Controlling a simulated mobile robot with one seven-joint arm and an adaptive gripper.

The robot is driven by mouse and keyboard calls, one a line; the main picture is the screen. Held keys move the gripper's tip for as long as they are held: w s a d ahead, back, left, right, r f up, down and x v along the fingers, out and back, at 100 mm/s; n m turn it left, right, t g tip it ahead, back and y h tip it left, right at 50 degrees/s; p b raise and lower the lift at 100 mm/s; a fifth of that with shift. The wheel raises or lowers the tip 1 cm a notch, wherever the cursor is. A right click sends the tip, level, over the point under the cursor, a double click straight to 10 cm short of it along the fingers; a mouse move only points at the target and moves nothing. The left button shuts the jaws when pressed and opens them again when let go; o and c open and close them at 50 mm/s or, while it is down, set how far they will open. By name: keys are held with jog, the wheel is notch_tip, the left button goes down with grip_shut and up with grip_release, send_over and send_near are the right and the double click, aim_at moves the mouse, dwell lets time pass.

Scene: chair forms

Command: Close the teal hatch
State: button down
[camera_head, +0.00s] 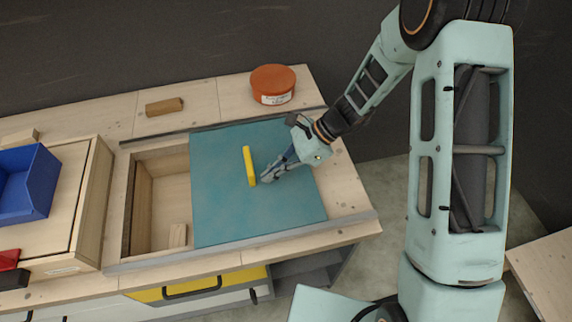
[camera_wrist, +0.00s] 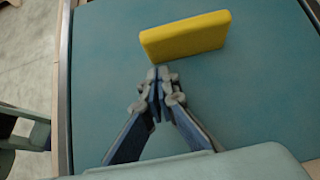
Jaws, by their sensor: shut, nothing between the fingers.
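The teal hatch (camera_head: 225,205) is a flat sliding panel in the wooden counter. It lies over the right part of a recessed opening (camera_head: 160,205), and the left part of the opening is uncovered. A yellow upright bar handle (camera_head: 249,166) stands on the hatch. My gripper (camera_head: 266,179) is shut and empty, just right of the handle and low over the hatch. In the wrist view the shut fingertips (camera_wrist: 160,74) are close to the broad face of the yellow handle (camera_wrist: 185,36); I cannot tell whether they touch it.
A small wood block (camera_head: 178,235) lies inside the opening. A wooden box (camera_head: 65,215) and a blue bin (camera_head: 28,182) stand to the left. A terracotta tub (camera_head: 273,85) and a wooden block (camera_head: 164,106) sit behind the hatch. Rails run along its front and back.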

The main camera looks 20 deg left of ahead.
jog(key=shift+s+a, duration=0.25)
jog(key=shift+a, duration=0.25)
jog(key=shift+a, duration=0.1)
jog(key=s+a, duration=0.3)
jog(key=a, duration=0.2)
jog(key=s+a+b, duration=0.1)
jog(key=s+a, duration=0.2)
jog(key=a, duration=0.3)
jog(key=s+a+b, duration=0.1)
jog(key=s+a, duration=0.2)
jog(key=a, duration=0.3)
jog(key=shift+s+a, duration=0.15)
jog(key=shift+s, duration=0.25)
jog(key=shift+s+a+r, duration=0.1)
jog(key=shift+s+a, duration=0.2)
jog(key=shift+a, duration=0.35)
jog(key=shift+r, duration=0.1)
